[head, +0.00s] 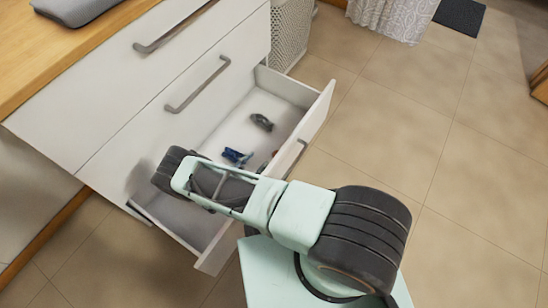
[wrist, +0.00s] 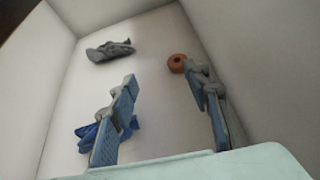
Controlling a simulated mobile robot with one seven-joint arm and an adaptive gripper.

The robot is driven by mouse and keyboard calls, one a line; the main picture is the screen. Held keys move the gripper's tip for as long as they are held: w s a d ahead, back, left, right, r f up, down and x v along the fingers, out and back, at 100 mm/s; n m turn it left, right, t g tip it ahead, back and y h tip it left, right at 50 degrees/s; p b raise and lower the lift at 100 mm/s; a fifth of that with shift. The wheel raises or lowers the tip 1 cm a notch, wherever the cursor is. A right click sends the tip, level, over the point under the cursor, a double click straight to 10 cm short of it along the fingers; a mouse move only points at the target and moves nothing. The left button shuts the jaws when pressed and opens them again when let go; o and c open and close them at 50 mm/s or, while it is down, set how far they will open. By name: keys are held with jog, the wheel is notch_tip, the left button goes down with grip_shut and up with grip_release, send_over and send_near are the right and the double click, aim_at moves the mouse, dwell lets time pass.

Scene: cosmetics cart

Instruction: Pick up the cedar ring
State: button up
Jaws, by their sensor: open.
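The cedar ring (wrist: 176,63) is a small orange-brown ring on the drawer floor. In the wrist view it lies just beyond the tip of the right finger, apart from the left finger. My gripper (wrist: 162,76) is open, with nothing between its fingers, and reaches into the open drawer. A small brownish bit (head: 274,154) shows there at the arm's edge and may be the ring.
The open white drawer (head: 318,112) has walls around my gripper. A grey crumpled item (wrist: 110,50) lies at its far end. A blue crumpled item (wrist: 88,142) lies by the left finger. Closed drawers (head: 150,85) stand above. Much of the drawer floor is bare.

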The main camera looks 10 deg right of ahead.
aim_at(274, 156)
jog(key=shift+s+d+f+n+b, duration=0.2)
jog(key=shift+d+f, duration=0.15)
jog(key=shift+f, duration=0.25)
jog(key=shift+s+d+f+n+b, duration=0.1)
jog(key=shift+s+d+f+n, duration=0.15)
jog(key=shift+f, duration=0.3)
jog(key=shift+w+d+f, duration=0.15)
jog(key=shift+w+d, duration=0.1)
jog(key=shift+d, duration=0.1)
jog(key=b+x, duration=0.1)
jog(key=x, duration=0.4)
jog(key=shift+d+b, duration=0.1)
jog(key=shift+b, duration=0.25)
jog(key=x, duration=0.1)
jog(key=b+x, duration=0.1)
jog(key=x, duration=0.1)
jog(key=b+x, duration=0.1)
jog(key=shift+s+d+f, duration=0.2)
jog(key=shift+d+f, duration=0.05)
jog(key=shift+f, duration=0.15)
jog(key=shift+w+d, duration=0.15)
jog(key=shift+w, duration=0.05)
jog(key=shift+c, duration=0.7)
jog(key=c, duration=0.6)
